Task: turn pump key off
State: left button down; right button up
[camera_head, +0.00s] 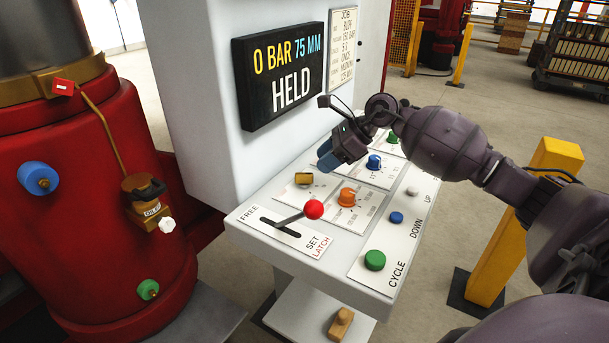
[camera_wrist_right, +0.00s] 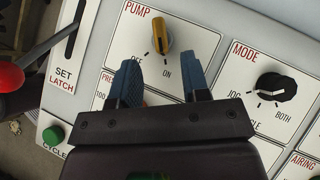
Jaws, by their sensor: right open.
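The pump key (camera_wrist_right: 159,39) is a brass-yellow knob on a white plate marked PUMP. In the right wrist view its lower end points down, close to the ON mark, with OFF just to the left. It also shows in the head view (camera_head: 304,178), below the display. My right gripper (camera_head: 327,154) is over the control panel, near the key. In the wrist view its two blue fingers (camera_wrist_right: 160,62) are apart, with the key just beyond and between their tips. Nothing is held. My left gripper is not in view.
The red-balled lever (camera_head: 313,209) stands near the key by the SET and LATCH words. The orange knob (camera_head: 347,197) and blue knob (camera_head: 374,162) are nearby. A black MODE knob (camera_wrist_right: 272,87) sits right of the key. The display (camera_head: 282,75) reads 0 BAR 75 MM HELD.

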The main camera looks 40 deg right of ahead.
aim_at(306, 173)
jog(key=x, duration=0.6)
jog(key=shift+w+a+f, duration=0.2)
jog(key=shift+a, duration=0.05)
grip_shut()
